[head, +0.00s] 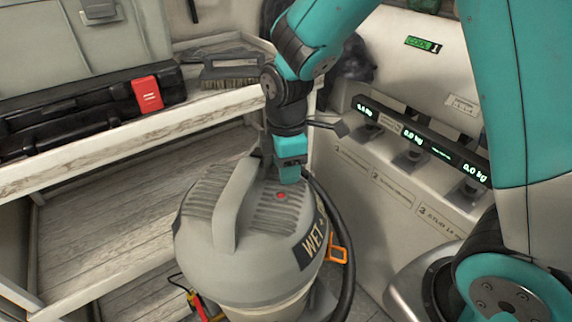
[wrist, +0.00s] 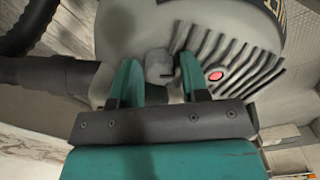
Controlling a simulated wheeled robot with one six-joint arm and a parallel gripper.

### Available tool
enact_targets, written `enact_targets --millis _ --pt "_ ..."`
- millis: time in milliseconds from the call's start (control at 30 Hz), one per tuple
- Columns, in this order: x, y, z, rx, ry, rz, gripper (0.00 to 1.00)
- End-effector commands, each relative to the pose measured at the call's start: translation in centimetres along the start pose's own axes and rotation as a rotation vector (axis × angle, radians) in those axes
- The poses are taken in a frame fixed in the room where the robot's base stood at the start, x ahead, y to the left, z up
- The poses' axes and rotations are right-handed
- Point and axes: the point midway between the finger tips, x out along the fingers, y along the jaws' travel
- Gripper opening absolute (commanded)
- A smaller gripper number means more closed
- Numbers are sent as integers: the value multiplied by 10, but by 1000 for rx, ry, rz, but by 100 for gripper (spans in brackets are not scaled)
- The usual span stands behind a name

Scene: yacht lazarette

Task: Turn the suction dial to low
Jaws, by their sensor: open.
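The grey wet vacuum (head: 205,222) stands upright on the floor, with a ribbed lid and a raised handle. My gripper (head: 290,172) points down at the back right of its lid. In the wrist view, a small grey knob (wrist: 160,66), which looks like the suction dial, lies between the two teal fingers of my gripper (wrist: 158,74). The fingers are open, with a gap showing on each side of the knob. No dial markings can be read. In the head view my gripper hides the knob.
A red button (head: 281,196) sits on the lid close to my gripper. A black hose (head: 349,270) curves down the vacuum's right side. A weighing-display bar (head: 425,141) stands at right. A wooden shelf (head: 150,135) with a black case (head: 80,120) is at left.

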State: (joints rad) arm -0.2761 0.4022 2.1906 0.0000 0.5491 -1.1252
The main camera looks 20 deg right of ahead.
Motion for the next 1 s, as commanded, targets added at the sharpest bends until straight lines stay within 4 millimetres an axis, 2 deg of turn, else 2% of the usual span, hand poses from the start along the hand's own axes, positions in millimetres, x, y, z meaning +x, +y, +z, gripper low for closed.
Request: enact_targets --millis 67,200,233,433,733,1000 --pt "0 0 0 0 0 0 41" --pt "0 0 0 0 0 0 9" --pt "0 0 0 0 0 0 7" --pt "-3 0 0 62 0 -1 7" --pt "-3 0 0 369 0 0 7" --pt "-1 1 -1 408 2 2 7"
